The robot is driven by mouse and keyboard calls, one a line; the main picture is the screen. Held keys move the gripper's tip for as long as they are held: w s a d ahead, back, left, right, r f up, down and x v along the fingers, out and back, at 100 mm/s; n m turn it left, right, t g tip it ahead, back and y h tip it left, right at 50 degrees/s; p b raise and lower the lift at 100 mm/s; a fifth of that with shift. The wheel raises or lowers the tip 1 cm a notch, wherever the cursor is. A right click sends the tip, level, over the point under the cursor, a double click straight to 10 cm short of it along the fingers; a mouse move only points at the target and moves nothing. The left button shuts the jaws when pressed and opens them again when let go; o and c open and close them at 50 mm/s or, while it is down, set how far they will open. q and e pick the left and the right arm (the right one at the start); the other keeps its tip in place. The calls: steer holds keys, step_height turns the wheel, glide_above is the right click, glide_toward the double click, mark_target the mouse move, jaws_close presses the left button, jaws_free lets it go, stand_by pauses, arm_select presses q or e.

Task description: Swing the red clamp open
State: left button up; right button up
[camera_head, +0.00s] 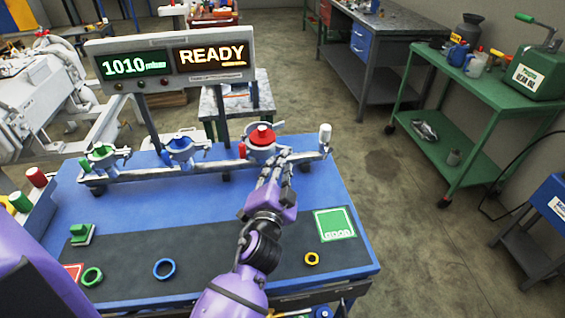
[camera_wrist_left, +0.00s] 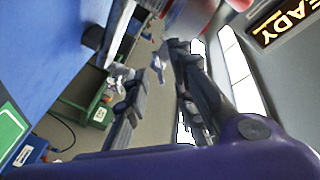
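The red clamp (camera_head: 261,146) is a grey metal ring clamp around a red-capped fitting at the right part of the metal pipe (camera_head: 205,171). Its small red handle (camera_head: 242,150) stands at its left side. My left gripper (camera_head: 281,164) is just in front and to the right of the clamp, its fingertips close to the clamp's right side. I cannot tell whether they touch. In the left wrist view its fingers (camera_wrist_left: 160,80) are apart with nothing clearly between them. The gripper hides part of the clamp's front and the pipe. My right gripper is not in view.
A green clamp (camera_head: 104,155) and a blue clamp (camera_head: 179,149) sit farther left on the pipe. A white-capped post (camera_head: 325,135) stands at its right end. Behind stands a display (camera_head: 172,66) reading 1010 and READY. Rings lie on the dark mat (camera_head: 205,262).

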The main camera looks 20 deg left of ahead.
arm_select(q)
steer(key=v, duration=0.5)
steer(key=shift+s, duration=0.4)
